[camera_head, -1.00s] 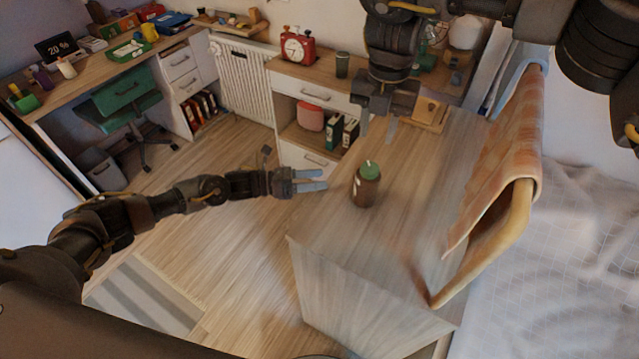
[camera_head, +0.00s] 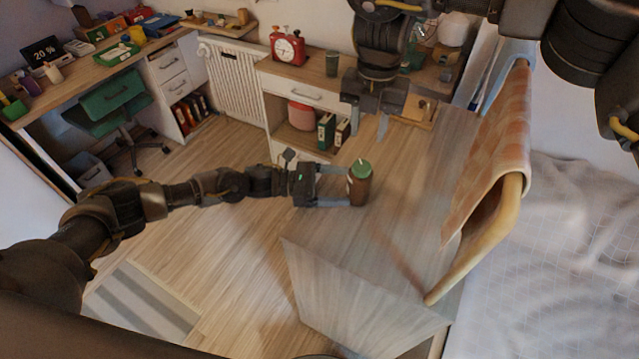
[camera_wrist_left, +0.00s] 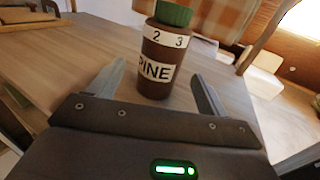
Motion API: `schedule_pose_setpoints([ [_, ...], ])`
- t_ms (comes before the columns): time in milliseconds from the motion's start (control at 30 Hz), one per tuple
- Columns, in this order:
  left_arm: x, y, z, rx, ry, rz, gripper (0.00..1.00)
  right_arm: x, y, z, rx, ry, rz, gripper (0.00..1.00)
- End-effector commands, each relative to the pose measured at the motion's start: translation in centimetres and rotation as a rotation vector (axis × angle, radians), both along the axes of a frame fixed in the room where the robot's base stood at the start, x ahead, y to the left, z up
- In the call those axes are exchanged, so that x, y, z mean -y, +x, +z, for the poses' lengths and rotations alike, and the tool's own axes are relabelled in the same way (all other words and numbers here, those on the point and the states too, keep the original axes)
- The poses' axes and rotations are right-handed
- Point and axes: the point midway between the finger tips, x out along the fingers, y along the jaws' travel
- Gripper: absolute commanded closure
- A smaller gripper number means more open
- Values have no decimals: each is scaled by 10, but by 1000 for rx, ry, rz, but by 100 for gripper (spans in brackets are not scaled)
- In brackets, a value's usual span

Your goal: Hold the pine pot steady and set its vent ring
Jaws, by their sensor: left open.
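The pine pot (camera_head: 359,189) is a small brown jar with a green ring-like top (camera_head: 361,167). It stands upright on the wooden top (camera_head: 330,240). In the left wrist view the pot (camera_wrist_left: 157,62) shows a white PINE label and the numbers 2 and 3 below the green top (camera_wrist_left: 174,13). My left gripper (camera_head: 347,187) is open, with its fingers on either side of the pot; a gap shows beside it in the wrist view. My right gripper (camera_head: 369,122) hangs above and behind the pot, pointing down, with its fingers apart and empty.
A chair-like wooden frame with a checked orange cloth (camera_head: 492,150) stands at the right of the top. A wooden board (camera_head: 414,112) lies at its far end. A red clock (camera_head: 287,46) and a green cup (camera_head: 332,63) stand on the cabinet behind. The near part of the top is clear.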

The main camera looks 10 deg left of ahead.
Motion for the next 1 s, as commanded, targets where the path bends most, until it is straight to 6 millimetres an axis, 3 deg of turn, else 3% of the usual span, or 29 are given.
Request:
schedule_pose_setpoints([
  [100, 21, 2, 1, 0, -2, -2, 23, 0, 0, 0, 0, 0, 0, 64],
  [300, 41, 5, 0, 0, 0, 0, 23, 0, 0, 0, 0, 0, 0, 64],
  [700, 47, 6, 0, -1, 1, 1, 23, 0, 0, 0, 0, 0, 0, 64],
  [1000, 47, 6, 0, -1, 1, 1, 62, 0, 0, 0, 0, 0, 0, 64],
])
